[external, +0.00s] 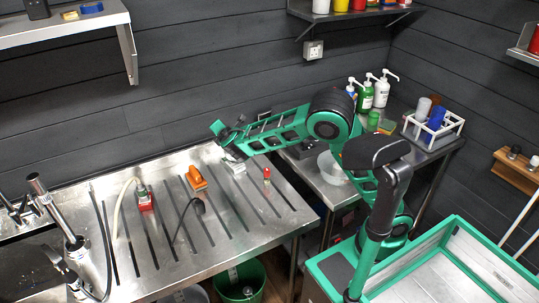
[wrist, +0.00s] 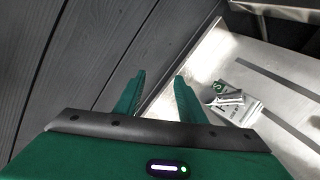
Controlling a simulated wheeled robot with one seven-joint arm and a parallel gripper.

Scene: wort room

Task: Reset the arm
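My gripper (external: 220,128) is at the end of my green arm, raised above the back edge of the steel drainboard (external: 165,255), near the dark wall. In the wrist view my gripper (wrist: 160,80) shows two green fingers standing apart with nothing between them. It is open and empty. A small grey-white object (external: 235,167) lies on the drainboard below my gripper. It also shows in the wrist view (wrist: 238,102), to the right of the fingers and apart from them.
An orange-brown brush (external: 196,178), a red-based item (external: 144,202) with a pale hose and a small red-topped item (external: 267,174) are on the drainboard. Pump bottles (external: 373,95) and a white rack (external: 434,128) stand behind my arm. Shelves (external: 62,30) hang above.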

